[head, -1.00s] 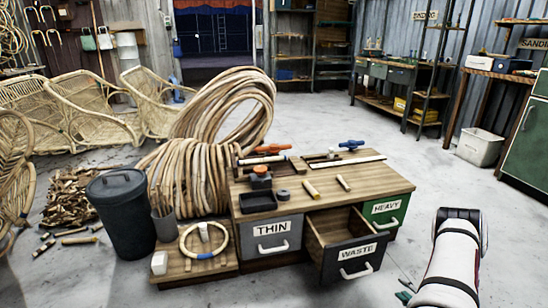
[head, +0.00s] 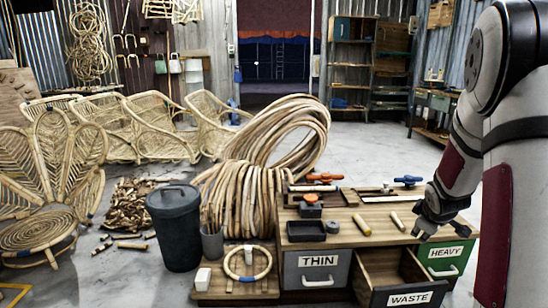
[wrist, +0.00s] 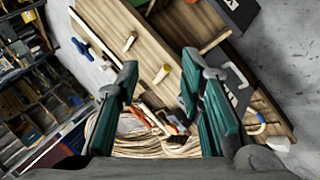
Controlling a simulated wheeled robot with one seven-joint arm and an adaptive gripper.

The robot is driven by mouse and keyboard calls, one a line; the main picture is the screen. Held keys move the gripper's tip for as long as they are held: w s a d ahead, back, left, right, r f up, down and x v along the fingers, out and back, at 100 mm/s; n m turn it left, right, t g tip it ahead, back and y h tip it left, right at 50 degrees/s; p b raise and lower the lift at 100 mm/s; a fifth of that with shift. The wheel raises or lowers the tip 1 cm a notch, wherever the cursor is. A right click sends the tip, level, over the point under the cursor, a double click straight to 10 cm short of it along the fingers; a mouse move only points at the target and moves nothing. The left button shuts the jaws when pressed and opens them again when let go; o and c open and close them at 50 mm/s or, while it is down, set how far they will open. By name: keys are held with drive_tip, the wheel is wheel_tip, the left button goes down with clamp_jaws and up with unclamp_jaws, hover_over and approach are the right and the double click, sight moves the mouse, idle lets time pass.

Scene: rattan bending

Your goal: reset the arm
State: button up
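My arm comes down along the right side of the head view. My gripper (head: 432,222) hangs by the right end of the wooden workbench (head: 345,232), near the green HEAVY drawer (head: 447,262). In the wrist view its two teal-padded fingers (wrist: 160,68) are spread apart with nothing held between them. The HEAVY drawer and the grey THIN drawer (head: 318,270) look closed. The WASTE drawer (head: 408,298) is pulled open. Two short rattan pieces, one left (head: 362,225) and one right (head: 397,221), lie on the benchtop.
A dark lidded bin (head: 175,230) and a big rattan coil (head: 240,200) stand left of the bench. A rattan ring (head: 247,263) lies on the low platform. Orange (head: 325,178) and blue (head: 407,181) clamp handles rise at the bench's back. Rattan chairs (head: 130,125) stand further back.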

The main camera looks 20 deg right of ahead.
drive_tip(key=s+a+r+m+g+y, duration=0.1)
drive_tip(key=s+a+r, duration=0.3)
drive_tip(key=a, duration=0.4)
drive_tip(key=s+a+r+m+y, duration=0.1)
drive_tip(key=s+a+r, duration=0.2)
drive_tip(key=a, duration=0.5)
drive_tip(key=s+a+r+m+g+y, duration=0.1)
drive_tip(key=s+a+r+m, duration=0.1)
drive_tip(key=s+a+r, duration=0.35)
drive_tip(key=s+a+m+g+y, duration=0.1)
drive_tip(key=s+a+g+y, duration=0.25)
drive_tip(key=s+a, duration=1.65)
wheel_tip(320, 180, up, 35)
drive_tip(key=s+d+t+p, duration=0.1)
drive_tip(key=t+p, duration=0.3)
drive_tip(key=p, duration=2.9)
drive_tip(key=shift+s+d+f+h, duration=0.15)
drive_tip(key=shift+d+h, duration=0.3)
drive_tip(key=shift+d, duration=0.45)
